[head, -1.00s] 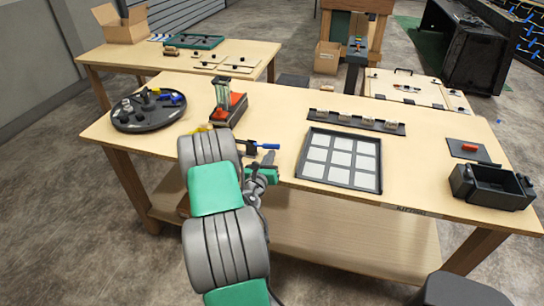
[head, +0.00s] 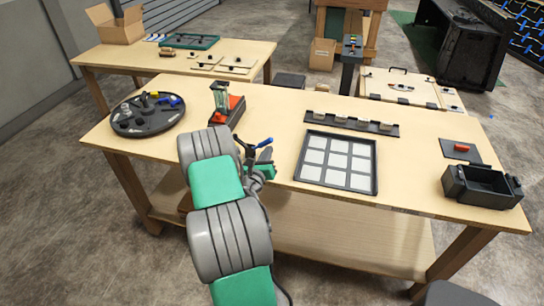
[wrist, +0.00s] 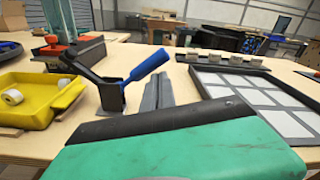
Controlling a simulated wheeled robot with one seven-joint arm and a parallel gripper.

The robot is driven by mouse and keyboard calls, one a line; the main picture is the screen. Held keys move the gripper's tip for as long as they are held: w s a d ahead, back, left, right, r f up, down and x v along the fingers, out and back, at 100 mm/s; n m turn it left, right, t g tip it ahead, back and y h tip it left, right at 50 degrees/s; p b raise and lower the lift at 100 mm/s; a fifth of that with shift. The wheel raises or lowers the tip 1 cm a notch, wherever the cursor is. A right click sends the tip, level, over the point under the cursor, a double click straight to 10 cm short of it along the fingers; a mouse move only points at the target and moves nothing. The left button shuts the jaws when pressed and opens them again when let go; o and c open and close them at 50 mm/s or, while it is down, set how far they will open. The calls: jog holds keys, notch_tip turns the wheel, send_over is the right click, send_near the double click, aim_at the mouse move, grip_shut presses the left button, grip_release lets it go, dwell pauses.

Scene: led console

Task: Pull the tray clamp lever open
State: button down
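The tray clamp (wrist: 110,95) is a dark bracket with a blue-handled lever (wrist: 148,63). In the wrist view the lever slants up to the right, and its blue handle also shows tilted up in the head view (head: 262,143). My gripper's grey fingers (wrist: 159,92) lie side by side, seemingly shut with nothing between them, just right of the clamp and below the handle. I cannot tell whether they touch the lever. In the head view my gripper (head: 266,156) is by the table's front edge. A yellow tray (wrist: 40,118) with white rollers sits left of the clamp.
A red-and-black device with a glass column (head: 227,108) stands behind the clamp. A round dark tray (head: 148,118) is at the left. A gridded panel (head: 300,160) lies right, with a black bin (head: 482,190) farther right. Bare tabletop lies between them.

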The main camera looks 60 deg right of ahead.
aim_at(265, 142)
jog(key=shift+w+a+r+p, duration=0.1)
jog(key=shift+w+r+p, duration=0.3)
jog(key=shift+r+p, duration=0.2)
jog(key=shift+w+a+r+p, duration=0.1)
jog(key=shift+w+r+p, duration=0.35)
jog(key=shift+r, duration=0.25)
jog(key=shift+w+a+r+p, duration=0.15)
jog(key=shift+w+r+p, duration=0.35)
jog(key=shift+w, duration=0.2)
jog(key=shift+w+r, duration=0.2)
jog(key=shift+w, duration=0.05)
